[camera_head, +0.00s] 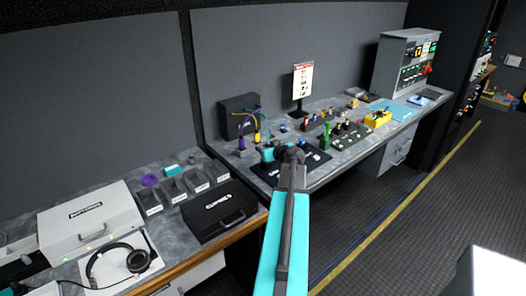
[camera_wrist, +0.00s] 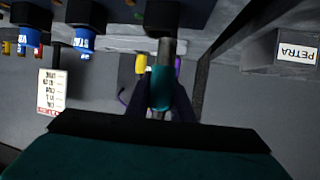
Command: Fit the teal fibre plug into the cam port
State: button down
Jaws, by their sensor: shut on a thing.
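My gripper (camera_wrist: 162,98) is shut on the teal fibre plug (camera_wrist: 160,88), one dark finger on each side. The plug's grey metal end (camera_wrist: 167,48) points to the top of the wrist view and meets or overlaps the edge of a dark block (camera_wrist: 178,14). I cannot tell whether it is inside an opening. No label for the cam port is readable. In the head view, my gripper (camera_head: 283,154) is over the dark mat at the bench, with a bit of teal at its left; the arm hides part of this area.
A dark box (camera_head: 238,117) with purple, yellow and teal cables stands behind. Yellow and purple plugs (camera_head: 241,143) are close by. A sign (camera_head: 302,80) stands on the bench. Labelled bins (camera_head: 173,192) and a black case (camera_head: 218,211) are at the left.

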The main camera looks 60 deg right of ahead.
jog(key=shift+w+d, duration=0.55)
jog(key=shift+d, duration=0.1)
jog(key=shift+d, duration=0.1)
jog(key=shift+w+d+f+p, duration=0.1)
jog(key=shift+w+d+p, duration=0.25)
jog(key=shift+p, duration=0.1)
jog(key=shift+s+a+f+p, duration=0.1)
jog(key=shift+f+p, duration=0.7)
jog(key=shift+f, duration=0.95)
jog(key=shift+f+b, duration=0.15)
jog(key=shift+b, duration=0.2)
jog(key=c, duration=1.6)
grip_release()
jog(key=shift+o, duration=0.2)
jog(key=shift+r+p, duration=0.2)
jog(key=shift+p, duration=0.1)
